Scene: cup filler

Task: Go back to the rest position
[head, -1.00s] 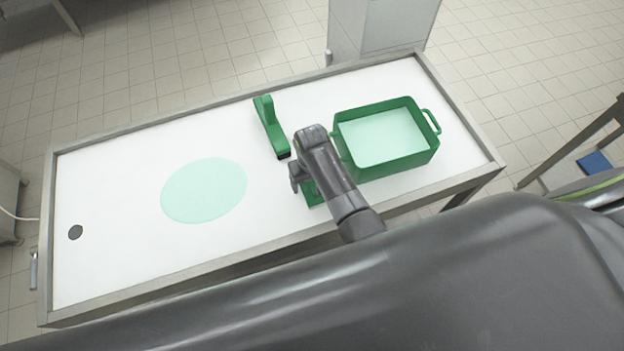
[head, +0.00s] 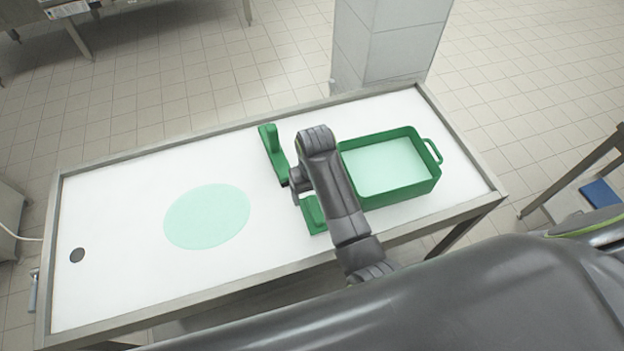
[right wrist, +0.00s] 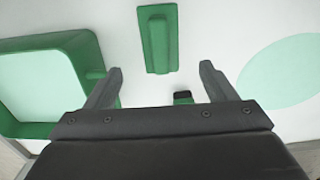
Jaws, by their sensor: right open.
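My right gripper (right wrist: 160,82) is open and empty, with its two dark fingers apart in the right wrist view. In the head view my right wrist hangs over the table between the green tray and the green upright piece, and hides most of the gripper. The green upright piece (head: 272,150) has a dark tip; its end (right wrist: 183,98) shows between the fingers. A second green block (head: 313,214) lies nearer to me, partly behind my arm, and shows whole in the right wrist view (right wrist: 158,40). My left gripper is not in view.
The green tray (head: 431,172) with a handle and a pale green inside stands at the table's right. A pale green round patch (head: 207,216) and a dark spot (head: 78,255) are on the white table (head: 120,210). The table's left half is clear.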

